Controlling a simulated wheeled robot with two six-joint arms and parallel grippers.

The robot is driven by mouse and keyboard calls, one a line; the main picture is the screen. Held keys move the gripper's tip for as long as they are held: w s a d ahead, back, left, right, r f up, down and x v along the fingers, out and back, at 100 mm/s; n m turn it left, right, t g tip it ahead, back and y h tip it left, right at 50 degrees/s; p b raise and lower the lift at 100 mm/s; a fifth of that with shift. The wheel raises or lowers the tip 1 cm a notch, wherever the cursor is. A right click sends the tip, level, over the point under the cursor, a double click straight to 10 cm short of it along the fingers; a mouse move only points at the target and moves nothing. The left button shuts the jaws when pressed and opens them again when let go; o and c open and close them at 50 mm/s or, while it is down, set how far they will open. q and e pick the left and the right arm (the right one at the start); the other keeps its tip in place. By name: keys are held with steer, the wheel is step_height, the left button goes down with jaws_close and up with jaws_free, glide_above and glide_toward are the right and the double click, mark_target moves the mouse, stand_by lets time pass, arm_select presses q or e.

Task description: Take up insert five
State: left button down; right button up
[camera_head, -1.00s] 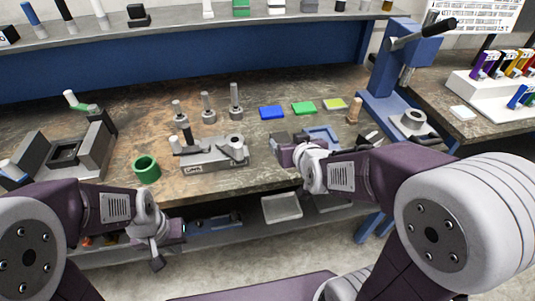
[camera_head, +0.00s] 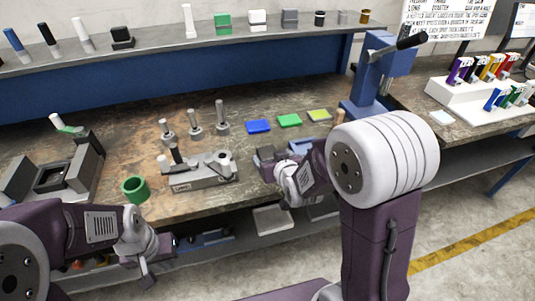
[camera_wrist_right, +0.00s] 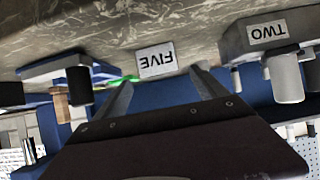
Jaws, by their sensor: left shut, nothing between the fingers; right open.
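A white label reading FIVE (camera_wrist_right: 156,60) shows upside down in the right wrist view, just beyond the fingertips. The body of the insert it marks cannot be made out clearly. My right gripper (camera_wrist_right: 161,77) is open, with its fingers apart on either side below the label and nothing seen between them. In the head view my right gripper (camera_head: 268,165) is at the bench's front edge, partly hidden by its own wrist. My left gripper (camera_head: 147,277) is shut and empty, low in front of the bench at left.
A grey block labelled TWO (camera_wrist_right: 265,34) with posts stands beside the label. A grey fixture (camera_head: 200,180), green ring (camera_head: 135,189) and coloured pads (camera_head: 289,121) are on the bench. A blue press (camera_head: 372,85) stands at right. Bare bench lies around the pads.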

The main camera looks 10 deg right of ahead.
mark_target(268, 152)
steer(key=x, duration=0.5)
steer(key=shift+w+a, duration=0.15)
steer(key=shift+w, duration=0.05)
steer(key=shift+s, duration=0.15)
steer(key=shift+c, duration=1.2)
jaws_close()
steer(key=shift+r, duration=0.2)
